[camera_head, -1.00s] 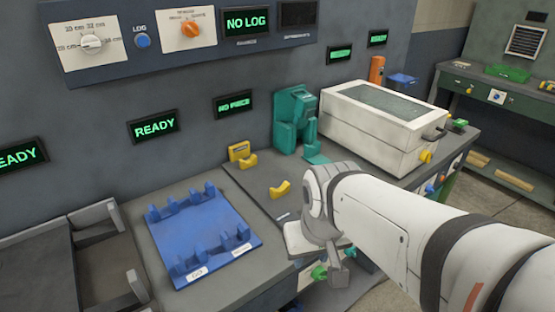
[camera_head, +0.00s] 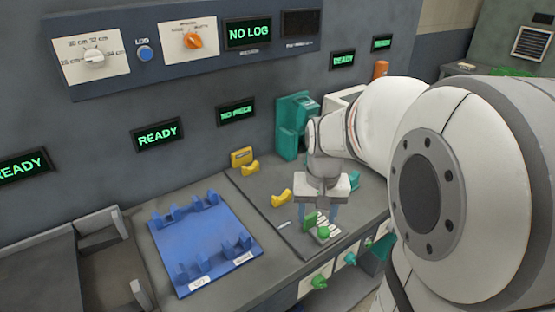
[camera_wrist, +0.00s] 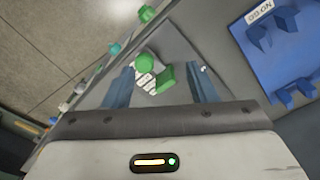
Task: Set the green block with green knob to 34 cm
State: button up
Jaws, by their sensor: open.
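The green block (camera_head: 309,221) with its round green knob (camera_head: 323,232) stands on the bench beside a white printed scale strip, near the front edge. In the wrist view the green block (camera_wrist: 166,77) and green knob (camera_wrist: 146,61) lie between and beyond the fingers. My gripper (camera_head: 319,212) points down close above them. Its two blue fingers are apart, and nothing is held between them in the wrist view (camera_wrist: 162,80). The scale figures are too small to read.
A blue cradle (camera_head: 203,248) lies left on the bench. Yellow rests (camera_head: 281,198) and a teal stand (camera_head: 291,122) are behind. Another green knob (camera_head: 319,282) sits on the front panel below. The wall panel has a white dial (camera_head: 94,57); its display (camera_head: 248,32) reads NO LOG.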

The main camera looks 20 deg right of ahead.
aim_at(324, 229)
jog(key=shift+m+g, duration=0.3)
jog(key=shift+m, duration=0.3)
jog(key=w+d, duration=0.1)
jog(key=d, duration=0.1)
jog(key=w+d, duration=0.1)
jog(key=d, duration=0.1)
jog(key=shift+w+f+p, duration=0.35)
jog(key=shift+f, duration=0.05)
notch_tip(324, 229, down, 8)
jog(key=shift+r, duration=0.1)
grip_shut()
jog(key=shift+w, duration=0.1)
